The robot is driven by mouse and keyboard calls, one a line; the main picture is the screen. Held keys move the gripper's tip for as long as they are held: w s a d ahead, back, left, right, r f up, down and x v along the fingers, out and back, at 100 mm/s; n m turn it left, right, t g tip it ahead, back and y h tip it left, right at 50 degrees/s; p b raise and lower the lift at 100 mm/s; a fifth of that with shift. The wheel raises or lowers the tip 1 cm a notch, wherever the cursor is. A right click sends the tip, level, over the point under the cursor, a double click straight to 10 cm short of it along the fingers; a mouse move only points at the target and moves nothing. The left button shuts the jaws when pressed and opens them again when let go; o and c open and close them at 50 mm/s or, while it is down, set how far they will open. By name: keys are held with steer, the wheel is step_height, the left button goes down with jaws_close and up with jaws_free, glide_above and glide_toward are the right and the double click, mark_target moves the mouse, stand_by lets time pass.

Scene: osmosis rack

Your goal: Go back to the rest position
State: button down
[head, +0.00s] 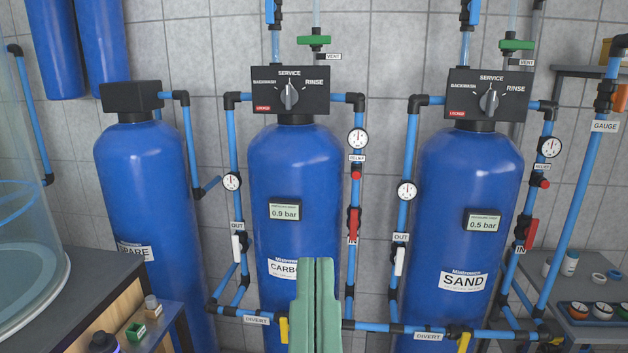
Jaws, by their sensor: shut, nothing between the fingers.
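My gripper (317,285) is at the bottom centre of the head view, a pair of green fingers pressed together with a thin dark seam between them. It is shut and holds nothing. It is in front of the lower part of the blue carbon tank (293,190) and hides part of that tank's label. The rest of my arm is out of the picture below.
The sand tank (468,190) stands right, the spare tank (150,200) left. Blue pipes with gauges, red and white valve handles, and a low divert pipe (380,327) surround them. A clear vessel (30,200) and dark bench (85,285) are at left, shelves (590,277) at right.

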step_height(320, 180, up, 30)
steer(key=p, duration=2.6)
steer(key=shift+a+f, duration=0.15)
steer(key=shift+a, duration=0.05)
steer(key=shift+f, duration=0.1)
